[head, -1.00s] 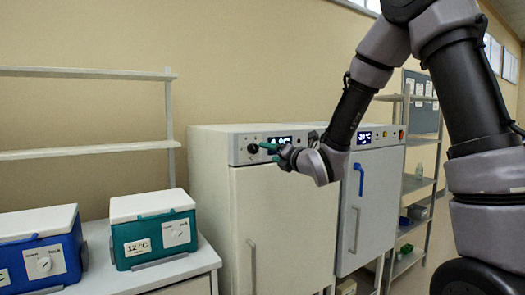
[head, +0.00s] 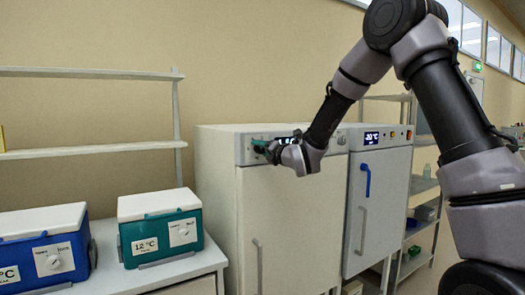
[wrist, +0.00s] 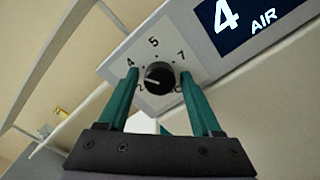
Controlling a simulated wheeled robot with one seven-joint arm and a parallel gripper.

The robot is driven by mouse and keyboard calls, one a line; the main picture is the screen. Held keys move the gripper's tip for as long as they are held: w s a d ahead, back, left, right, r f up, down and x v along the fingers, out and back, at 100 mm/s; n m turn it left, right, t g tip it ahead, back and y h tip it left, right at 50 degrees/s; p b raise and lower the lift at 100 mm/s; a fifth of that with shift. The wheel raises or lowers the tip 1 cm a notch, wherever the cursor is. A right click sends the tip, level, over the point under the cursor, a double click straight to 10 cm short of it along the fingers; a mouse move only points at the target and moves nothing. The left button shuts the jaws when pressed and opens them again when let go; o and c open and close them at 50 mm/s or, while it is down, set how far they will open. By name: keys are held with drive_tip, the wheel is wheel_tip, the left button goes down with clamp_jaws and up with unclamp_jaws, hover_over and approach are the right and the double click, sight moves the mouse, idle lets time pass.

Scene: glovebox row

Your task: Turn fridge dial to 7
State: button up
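The fridge dial (wrist: 160,77) is a black round knob with a white pointer mark, on a pale panel marked with 4, 5, 7 and other, partly hidden numbers. Its pointer lies toward the left, on the low-number side. The display (wrist: 240,20) beside it reads 4 AIR. My gripper (wrist: 159,76) is open, its green fingers on either side of the dial with small gaps visible. In the head view my gripper (head: 260,146) is at the top front of the white fridge (head: 290,220) and hides the dial.
A second white cabinet (head: 385,205) with a blue handle stands right of the fridge. A blue cool box (head: 45,255) and a green cool box (head: 160,230) sit on the bench at left. A metal shelf rack (head: 425,215) stands at far right.

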clamp_jaws()
